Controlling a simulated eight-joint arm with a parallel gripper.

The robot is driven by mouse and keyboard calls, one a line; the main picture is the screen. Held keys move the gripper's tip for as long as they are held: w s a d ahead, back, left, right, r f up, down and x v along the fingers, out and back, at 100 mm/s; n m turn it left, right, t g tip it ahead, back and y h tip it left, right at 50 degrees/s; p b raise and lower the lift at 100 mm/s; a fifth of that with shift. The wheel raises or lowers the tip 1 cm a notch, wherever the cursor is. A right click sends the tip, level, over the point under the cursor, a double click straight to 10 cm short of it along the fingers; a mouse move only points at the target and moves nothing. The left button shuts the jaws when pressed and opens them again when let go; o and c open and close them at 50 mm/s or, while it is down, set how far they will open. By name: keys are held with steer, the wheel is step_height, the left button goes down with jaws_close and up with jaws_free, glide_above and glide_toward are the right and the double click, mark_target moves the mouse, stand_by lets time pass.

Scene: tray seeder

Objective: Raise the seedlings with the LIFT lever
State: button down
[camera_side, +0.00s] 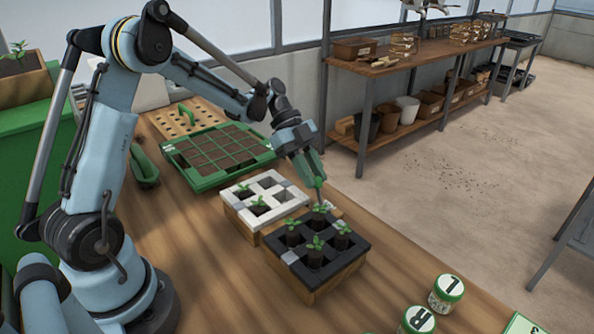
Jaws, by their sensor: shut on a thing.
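A black-topped wooden block (331,272) stands on the bench with several green seedlings. One seedling (316,252) is at its front, one (293,234) at its left and one (342,236) at its right. Their dark plugs show above the black top. My gripper (319,182) has green fingers pointing down at the block's back corner. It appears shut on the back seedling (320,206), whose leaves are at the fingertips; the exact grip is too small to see. I cannot make out a lever marked LIFT.
A white-topped block (283,208) with two seedlings is close behind on the left. A green tray of soil cells (213,182) lies farther back. Jars marked L (446,293) and R (417,320) stand at the front right. Bare bench lies left of the blocks.

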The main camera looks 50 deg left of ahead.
steer(key=shift+a+f+h, duration=0.15)
steer(key=shift+a+h, duration=0.1)
steer(key=shift+h, duration=0.15)
steer(key=c, duration=1)
jaws_free()
steer(key=shift+o, duration=0.2)
steer(key=v, duration=1.2)
